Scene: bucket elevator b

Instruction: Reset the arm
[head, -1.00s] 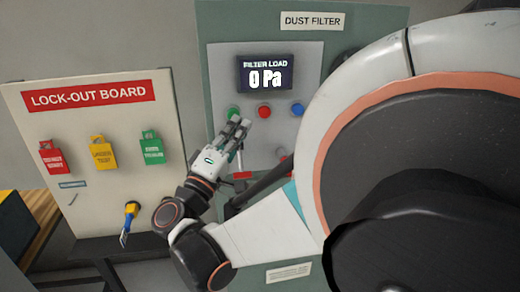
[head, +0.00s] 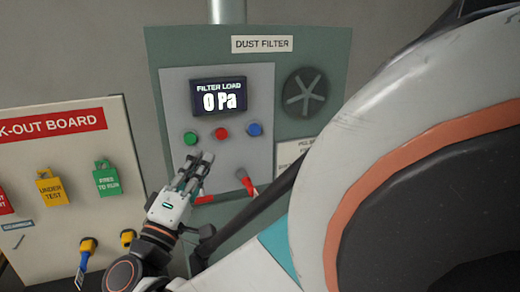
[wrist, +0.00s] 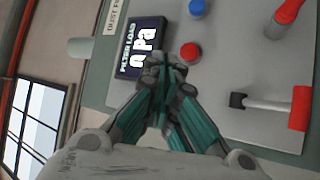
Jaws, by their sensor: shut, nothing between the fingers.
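My gripper (head: 200,160) is shut and empty in front of the dust filter panel, just below the green button (head: 190,138). In the wrist view my gripper (wrist: 162,65) has its fingertips together, beside the display. The dust filter panel (head: 262,90) carries a display (head: 218,97) reading "FILTER LOAD 0 Pa". A red button (head: 222,133) and a blue button (head: 254,130) sit in a row with the green one. I cannot tell whether the fingertips touch the panel.
The lock-out board (head: 50,150) stands at the left with yellow and green tags (head: 106,178) and padlock-like items (head: 88,246) low down. A round dark fan vent (head: 305,92) is at the panel's right. My large arm link covers the right side of the head view.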

